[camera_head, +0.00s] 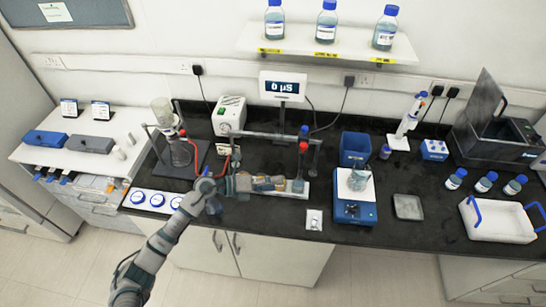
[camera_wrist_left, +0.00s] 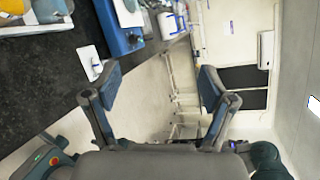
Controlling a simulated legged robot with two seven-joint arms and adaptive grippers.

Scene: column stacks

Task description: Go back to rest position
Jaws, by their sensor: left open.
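My left arm rises from the lower left in the head view. Its gripper (camera_head: 228,194) is over the front edge of the black bench, just left of a white rack (camera_head: 303,196) with yellowish columns (camera_head: 264,183). In the left wrist view the two fingers (camera_wrist_left: 160,90) are spread wide with nothing between them. Past them show the floor and the far wall. The yellow items (camera_wrist_left: 12,6) sit at the upper left corner of that view, outside the fingers. From the head view I cannot tell whether the gripper touches the rack. My right gripper is not in view.
A blue balance (camera_head: 355,212) with a beaker, a small white plate (camera_head: 314,220) and a blue bin (camera_head: 355,148) stand right of the rack. A clamp stand with a flask (camera_head: 180,151) is behind my arm. Floor in front of the cabinets is clear.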

